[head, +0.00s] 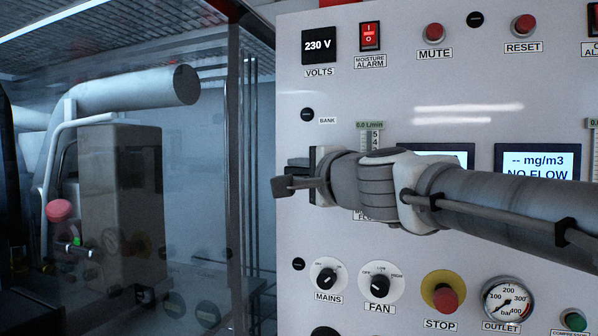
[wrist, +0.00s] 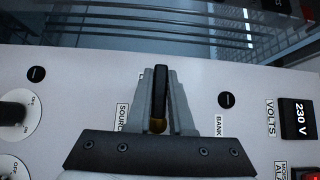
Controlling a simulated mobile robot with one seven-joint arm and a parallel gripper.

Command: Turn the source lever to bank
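The source lever (wrist: 161,88) is a black handle with a brass-coloured base in the wrist view. It stands between the two grey fingers of my gripper (wrist: 162,82), which press against it from both sides. The lever's length runs toward the top of the wrist picture. The BANK label (wrist: 219,125) is right of the fingers, and the SOURCE label (wrist: 122,117) is left of them, partly covered. In the head view my gripper (head: 297,178) is at the panel's left edge, below the BANK label (head: 328,120). There the gripper and wrist mostly hide the lever.
The white panel (head: 400,90) carries the MAINS knob (head: 327,277), FAN knob (head: 379,284) and STOP button (head: 445,298) below my arm. The MUTE button (head: 434,33) and alarm switch (head: 370,36) are above. Left of the panel is a clear glass-like pane (head: 200,200) with machinery behind.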

